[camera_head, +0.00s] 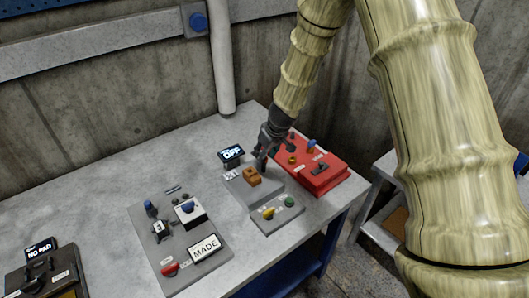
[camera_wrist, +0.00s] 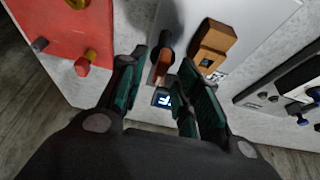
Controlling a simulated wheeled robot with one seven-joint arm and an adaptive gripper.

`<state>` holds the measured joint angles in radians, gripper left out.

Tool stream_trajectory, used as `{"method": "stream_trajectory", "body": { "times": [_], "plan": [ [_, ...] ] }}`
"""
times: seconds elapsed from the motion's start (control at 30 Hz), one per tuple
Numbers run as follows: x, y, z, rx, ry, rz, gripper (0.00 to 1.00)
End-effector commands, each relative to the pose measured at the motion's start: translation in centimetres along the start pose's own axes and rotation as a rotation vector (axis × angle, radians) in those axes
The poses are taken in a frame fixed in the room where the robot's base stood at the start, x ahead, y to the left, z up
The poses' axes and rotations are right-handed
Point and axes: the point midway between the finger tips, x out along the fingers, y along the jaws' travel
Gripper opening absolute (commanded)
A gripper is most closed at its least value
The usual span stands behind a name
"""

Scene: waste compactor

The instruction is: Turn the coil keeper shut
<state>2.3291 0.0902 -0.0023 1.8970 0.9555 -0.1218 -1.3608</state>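A grey panel (camera_head: 236,188) on the table carries an orange-brown block (camera_head: 252,176), which also shows in the wrist view (camera_wrist: 213,45). Next to the block, the wrist view shows a small upright piece with a brown lower part (camera_wrist: 166,62) and a dark top, probably the coil keeper; no label confirms it. My gripper (camera_head: 263,158) is over the back right of this panel. In the wrist view my gripper (camera_wrist: 160,72) has its two fingers apart, with the upright piece in line with the gap. I cannot tell whether either finger touches it. In the head view my gripper hides this piece.
A small display (camera_head: 231,153) reading OFF stands behind the panel. A red box (camera_head: 322,181) with knobs is close on the right. A plate with yellow and green buttons (camera_head: 279,221) lies in front. Another grey panel (camera_head: 180,262) with a MADE sign is to the left.

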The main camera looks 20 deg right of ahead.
Motion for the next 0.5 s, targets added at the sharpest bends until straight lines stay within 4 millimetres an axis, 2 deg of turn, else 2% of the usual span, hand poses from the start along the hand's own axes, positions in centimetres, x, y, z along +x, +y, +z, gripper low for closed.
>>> {"method": "stream_trajectory", "body": {
  "times": [0.2,0.5],
  "plan": [
    [0.89,0.05,0.01,0.001,0.000,0.001,0.33],
    [0.99,0.04,0.01,0.000,0.000,0.001,0.33]
  ]
}}
